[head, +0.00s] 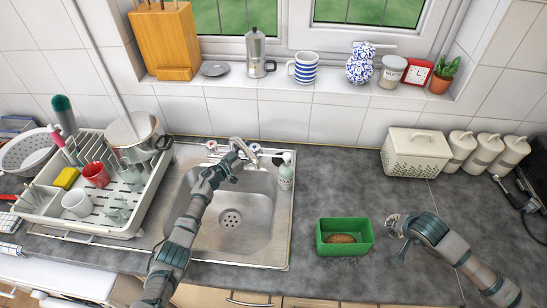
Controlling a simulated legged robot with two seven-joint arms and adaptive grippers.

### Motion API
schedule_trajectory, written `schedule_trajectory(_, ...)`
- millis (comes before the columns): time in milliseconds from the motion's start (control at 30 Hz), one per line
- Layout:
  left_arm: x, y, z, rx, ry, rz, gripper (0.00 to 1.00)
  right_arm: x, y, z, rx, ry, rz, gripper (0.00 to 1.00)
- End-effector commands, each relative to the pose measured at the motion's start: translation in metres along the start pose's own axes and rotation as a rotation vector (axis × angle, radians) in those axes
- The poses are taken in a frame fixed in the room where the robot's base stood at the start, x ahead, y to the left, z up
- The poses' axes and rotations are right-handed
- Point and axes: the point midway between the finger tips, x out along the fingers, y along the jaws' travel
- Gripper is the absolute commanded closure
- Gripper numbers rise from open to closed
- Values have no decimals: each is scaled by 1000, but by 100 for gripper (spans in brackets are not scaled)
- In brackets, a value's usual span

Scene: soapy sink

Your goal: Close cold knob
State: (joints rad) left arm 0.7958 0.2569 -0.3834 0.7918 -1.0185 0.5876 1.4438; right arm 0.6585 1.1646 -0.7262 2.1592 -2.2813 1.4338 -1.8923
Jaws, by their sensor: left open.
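The sink tap (243,147) stands at the back edge of the steel sink (262,225). My left gripper (232,168) is open and empty, over the back of the basin just in front of the tap, between the two knobs. I cannot tell whether it touches the tap.
A soap bottle (286,172) stands at the sink's back right corner. A dish rack (125,205) with a pot (132,132) is close on the left. A green box (344,237) with a brown sponge sits on the counter. The counter behind it is clear.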

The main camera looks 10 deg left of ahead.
Motion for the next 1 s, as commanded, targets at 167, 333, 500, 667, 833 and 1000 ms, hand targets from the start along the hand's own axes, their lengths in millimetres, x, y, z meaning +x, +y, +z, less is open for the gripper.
schedule_trajectory(167, -37, -1, 3, 2, -4, 2, 26, -1, -2, 0, -1, 1, 0, 100)
schedule_trajectory(333, -72, -1, 3, 1, -5, 4, 26, 0, -1, 0, -1, 1, 0, 100)
schedule_trajectory(500, -92, -1, 3, -1, -3, 2, 26, 0, 0, 0, 0, -1, -1, 100)
schedule_trajectory(667, -98, 0, 2, -3, -1, 4, 26, 1, 0, 0, 0, -1, -1, 100)
schedule_trajectory(833, -98, 0, 2, -3, -1, 3, 26, 1, 0, 0, 0, -1, -1, 100)
schedule_trajectory(1000, -98, 0, 2, -3, -1, 3, 26, 0, 0, 0, 0, 0, -1, 100)
